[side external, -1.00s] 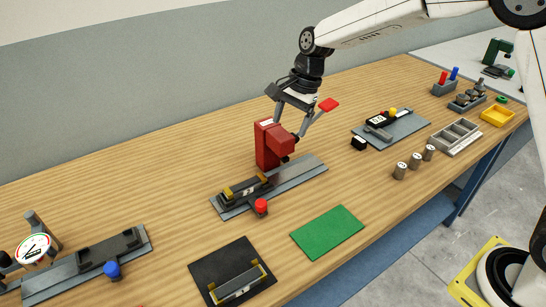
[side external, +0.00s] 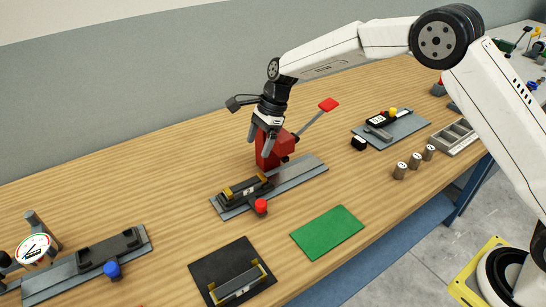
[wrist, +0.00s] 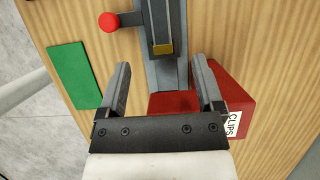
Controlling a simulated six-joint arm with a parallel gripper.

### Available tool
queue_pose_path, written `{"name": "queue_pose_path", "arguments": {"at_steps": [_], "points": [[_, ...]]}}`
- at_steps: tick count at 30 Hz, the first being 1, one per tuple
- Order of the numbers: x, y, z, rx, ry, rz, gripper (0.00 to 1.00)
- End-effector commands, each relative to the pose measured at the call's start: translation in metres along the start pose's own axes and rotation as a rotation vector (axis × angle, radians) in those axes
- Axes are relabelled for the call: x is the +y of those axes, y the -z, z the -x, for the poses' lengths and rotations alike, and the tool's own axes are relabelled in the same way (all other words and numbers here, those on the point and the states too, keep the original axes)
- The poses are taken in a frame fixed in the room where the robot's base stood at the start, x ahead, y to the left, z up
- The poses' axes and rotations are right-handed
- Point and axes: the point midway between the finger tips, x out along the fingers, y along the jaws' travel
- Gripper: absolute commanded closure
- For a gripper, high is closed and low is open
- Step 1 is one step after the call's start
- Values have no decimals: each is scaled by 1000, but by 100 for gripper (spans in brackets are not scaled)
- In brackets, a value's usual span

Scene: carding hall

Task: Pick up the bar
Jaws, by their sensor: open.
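A dark bar (side external: 246,189) with a pale label and yellow clips at both ends sits in a fixture on a grey base plate (side external: 300,174). In the wrist view, one end of this bar (wrist: 161,18) and a yellow clip show at the top. Another grey bar (side external: 236,285) with yellow end pieces lies on a black mat (side external: 210,265) at the front. I cannot tell which bar is meant. My gripper (side external: 259,148) is open and empty, pointing down above the base plate by the red press (side external: 279,149). The bar's end lies beyond its fingertips (wrist: 161,62).
The press, marked CLIPS in the wrist view, has a red-tipped lever (side external: 328,104) raised to the right. A red knob (side external: 261,206) stands beside the fixture. A green mat (side external: 327,232) is bare. A gauge fixture (side external: 110,250) with a blue knob is at left.

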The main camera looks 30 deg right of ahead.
Motion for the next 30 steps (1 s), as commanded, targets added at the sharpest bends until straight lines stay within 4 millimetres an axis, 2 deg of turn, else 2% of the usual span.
{"name": "queue_pose_path", "arguments": {"at_steps": [8, 21, 30], "points": [[0, 0, -6, 0, -1, 1, 15], [0, 0, -57, 0, -2, 0, 15], [0, 0, -69, 0, 0, 1, 15]]}}
